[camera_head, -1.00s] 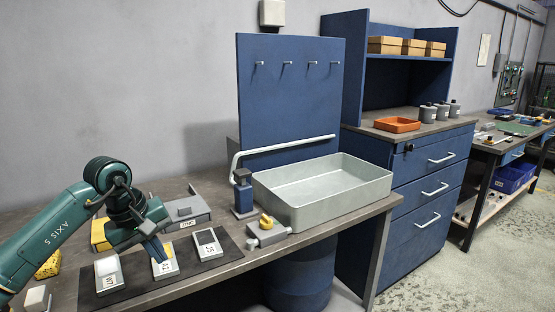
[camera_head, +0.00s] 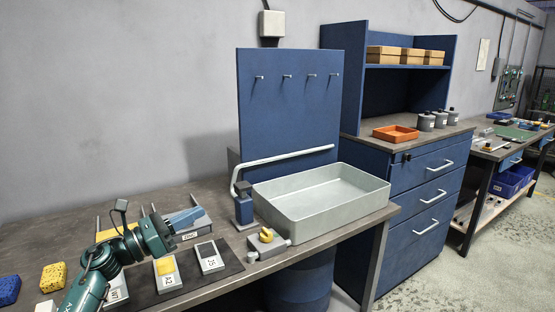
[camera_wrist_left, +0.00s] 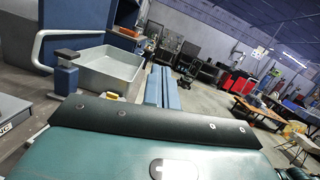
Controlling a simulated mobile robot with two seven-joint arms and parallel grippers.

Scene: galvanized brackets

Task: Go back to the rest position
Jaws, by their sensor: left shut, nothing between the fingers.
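My left gripper (camera_head: 185,217) is above the back of the workbench, its blue fingers shut with nothing between them and pointing right. It is held over a grey case behind the black mat. In the left wrist view the fingers (camera_wrist_left: 161,88) lie together, side by side, pointing out into the room. My green left arm (camera_head: 88,285) comes in from the lower left. My right gripper is not seen.
Labelled grey blocks, one with a yellow top (camera_head: 166,268), lie on a black mat (camera_head: 232,262). A yellow sponge (camera_head: 53,278) and a blue sponge (camera_head: 9,290) lie left. A grey basin (camera_head: 320,203) stands right, near a blue tap post (camera_head: 243,205).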

